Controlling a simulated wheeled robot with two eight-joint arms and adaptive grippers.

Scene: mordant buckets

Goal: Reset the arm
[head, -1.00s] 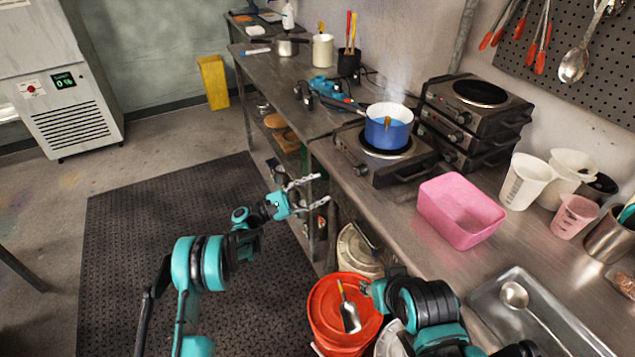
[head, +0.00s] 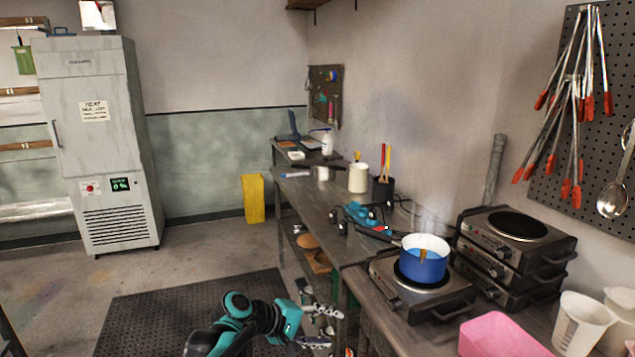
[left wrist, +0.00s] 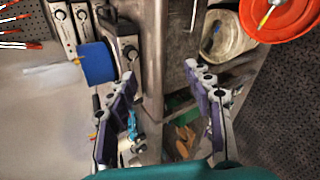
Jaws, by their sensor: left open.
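My left gripper (head: 318,327) is open and empty beside the front edge of the steel bench (head: 322,217), over the floor side. In the left wrist view its two fingers (left wrist: 165,95) stand apart with nothing between them. My right gripper is not in the head view now. A blue pot (head: 424,262) with a white rim sits on a hot plate (head: 405,290) on the bench, with something tan standing in it. The pot also shows in the left wrist view (left wrist: 97,63).
A pink bin (head: 500,337) and a white measuring cup (head: 582,322) stand at the right. Stacked hot plates (head: 515,250) are by the wall. A red bucket lid (left wrist: 280,15) shows in the wrist view. The mat (head: 150,318) is clear on the left.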

